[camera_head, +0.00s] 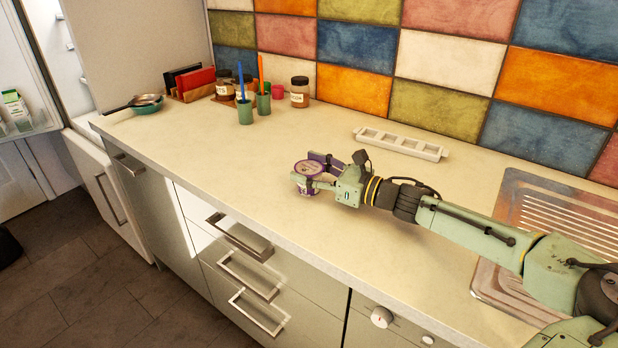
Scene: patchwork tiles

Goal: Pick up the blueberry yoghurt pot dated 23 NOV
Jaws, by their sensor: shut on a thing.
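A small pot (307,168) with a purple and pale lid is at the middle of the counter, in the head view. My gripper (309,174) reaches in from the right and is shut on this pot, with a finger on either side. The pot looks upright; I cannot tell whether its base touches the counter. Its date and flavour print are too small to read, and its lower side is partly hidden by the near finger. No other yoghurt pot shows.
A white slotted rack (400,144) lies behind my gripper near the tiles. Green cups (245,111) with brushes, jars (300,92), a red and black holder (190,84) and a teal pan (148,104) stand at the back left. A metal drainer (545,215) is at right. The counter's left front is clear.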

